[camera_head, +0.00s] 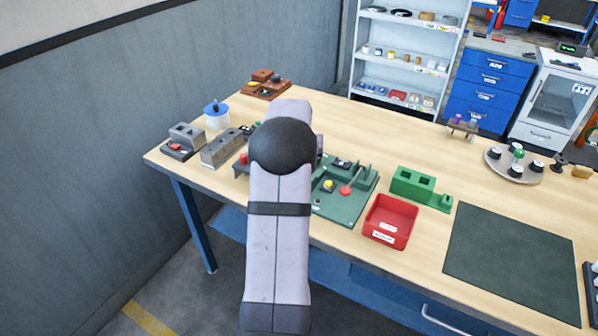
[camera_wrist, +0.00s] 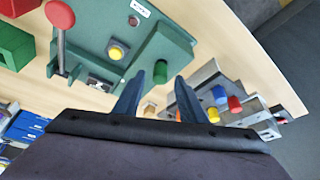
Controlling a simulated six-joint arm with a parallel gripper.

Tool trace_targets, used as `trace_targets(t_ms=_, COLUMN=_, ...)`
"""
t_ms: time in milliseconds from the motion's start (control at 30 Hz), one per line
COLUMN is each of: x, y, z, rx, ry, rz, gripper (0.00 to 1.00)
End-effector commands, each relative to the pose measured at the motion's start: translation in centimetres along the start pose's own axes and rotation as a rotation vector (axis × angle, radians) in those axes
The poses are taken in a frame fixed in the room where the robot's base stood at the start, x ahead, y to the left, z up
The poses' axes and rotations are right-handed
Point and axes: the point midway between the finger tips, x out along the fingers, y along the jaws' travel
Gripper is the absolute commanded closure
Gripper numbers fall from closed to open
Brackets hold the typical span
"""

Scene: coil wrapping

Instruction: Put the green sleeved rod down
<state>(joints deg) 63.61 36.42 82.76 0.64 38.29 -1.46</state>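A short green cylinder (camera_wrist: 160,72), which looks like the green sleeved rod, shows in the wrist view at the edge of the green fixture (camera_wrist: 113,28). I cannot tell whether it stands in the fixture or beside it. My gripper (camera_wrist: 158,84) has its two dark blue fingers apart, with visible gaps between them and the green cylinder. Nothing is seen clamped between them. In the head view my arm hides the gripper and the green cylinder. The green fixture also shows there (camera_head: 330,205), with a red-knobbed lever (camera_head: 346,190) and a yellow button (camera_head: 328,185).
A red bin (camera_head: 378,236) and a green block with square holes (camera_head: 407,184) stand right of the fixture. A dark mat (camera_head: 515,255) lies bare farther right. A grey block (camera_head: 222,150) and a blue-topped container (camera_head: 216,118) stand at the left. A round stand (camera_head: 498,166) is far right.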

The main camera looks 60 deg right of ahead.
Motion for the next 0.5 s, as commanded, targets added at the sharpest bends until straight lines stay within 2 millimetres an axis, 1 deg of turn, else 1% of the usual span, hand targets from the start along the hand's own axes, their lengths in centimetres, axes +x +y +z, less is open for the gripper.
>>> trace_targets(t_ms=300, x=-3.5, y=-0.1, z=0.1, rx=-0.001, ry=0.002, rz=0.000, gripper=0.63)
trace_targets(t_ms=500, x=-4.5, y=-0.1, z=0.2, rx=0.000, ry=-0.001, rz=0.000, gripper=0.63)
